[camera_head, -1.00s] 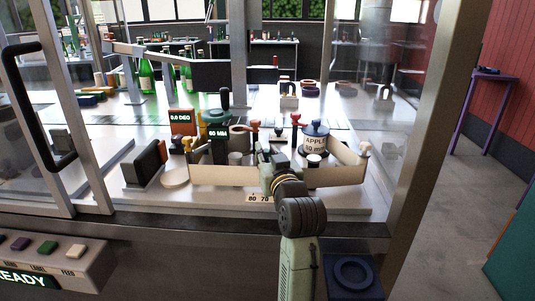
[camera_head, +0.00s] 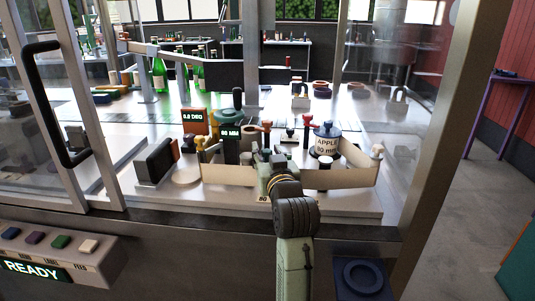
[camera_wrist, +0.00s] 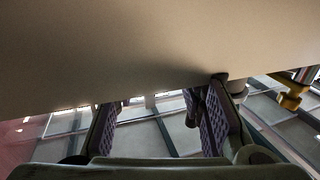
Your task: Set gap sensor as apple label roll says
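The apple label roll (camera_head: 326,143) stands at the right of the machine deck under a blue cap. Its label reads "APPLE" and a millimetre figure that looks like 80. A dark green block (camera_head: 231,145) shows what looks like "60 MM". A numbered scale (camera_head: 262,199) lies at the deck's front edge, mostly hidden by my arm. I cannot clearly tell which part is the gap sensor. My gripper (camera_head: 264,158) is over the front of the deck, by the pale label web (camera_head: 228,175). In the wrist view its purple-padded fingers (camera_wrist: 160,125) are apart, with nothing clearly held.
An orange-framed display (camera_head: 194,121) reads about "0.0 DEG". Red, orange and yellow knobs stand close around my gripper. A dark block (camera_head: 156,162) is at left. Green bottles (camera_head: 159,73) stand behind. A button panel (camera_head: 50,255) with a READY display is at front left.

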